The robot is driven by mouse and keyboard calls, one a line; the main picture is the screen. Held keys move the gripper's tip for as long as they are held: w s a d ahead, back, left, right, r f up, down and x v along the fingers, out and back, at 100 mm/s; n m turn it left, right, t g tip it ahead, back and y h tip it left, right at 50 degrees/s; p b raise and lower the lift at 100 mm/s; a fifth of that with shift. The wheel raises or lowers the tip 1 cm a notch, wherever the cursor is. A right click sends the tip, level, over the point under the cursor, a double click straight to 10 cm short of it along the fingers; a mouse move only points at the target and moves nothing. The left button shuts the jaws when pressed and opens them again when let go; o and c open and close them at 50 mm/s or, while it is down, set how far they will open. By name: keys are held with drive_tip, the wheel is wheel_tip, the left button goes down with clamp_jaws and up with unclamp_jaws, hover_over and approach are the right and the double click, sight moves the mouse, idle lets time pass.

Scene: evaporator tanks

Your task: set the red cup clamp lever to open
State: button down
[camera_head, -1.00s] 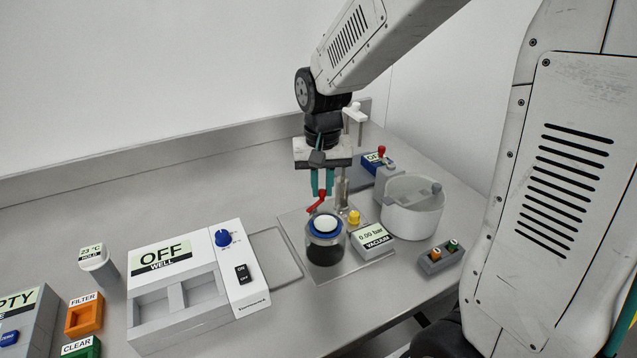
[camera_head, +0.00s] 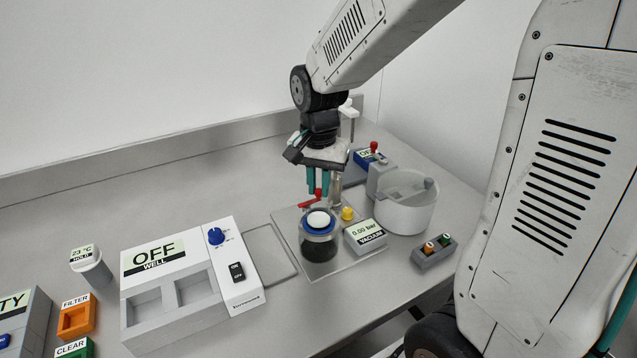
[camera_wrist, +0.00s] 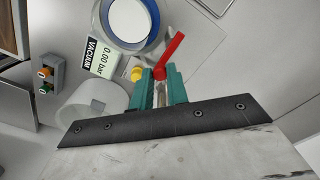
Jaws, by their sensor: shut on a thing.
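The red cup clamp lever (camera_head: 309,201) shows in the head view just above and behind the round blue-rimmed cup (camera_head: 319,222), which has a white top and dark contents. In the wrist view the lever (camera_wrist: 170,52) is a bent red bar slanting up and to the right from my fingertips. My gripper (camera_head: 318,190) points down with its teal fingers shut on the lever's end. In the wrist view the two teal fingers (camera_wrist: 160,80) sit on either side of the red end. The fingers partly hide the lever's pivot.
A vacuum readout (camera_head: 365,235) showing 0.00 bar and a yellow knob (camera_head: 347,214) stand close to the right. A white round vessel (camera_head: 405,205) lies beyond them. The back-left bench is clear.

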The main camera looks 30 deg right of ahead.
sight(318, 190)
drive_tip(key=c, duration=1.4)
unclamp_jaws()
drive_tip(key=shift+a, duration=0.1)
drive_tip(key=shift+o, duration=0.2)
wheel_tip(318, 190, up, 8)
drive_tip(key=shift+f, duration=0.1)
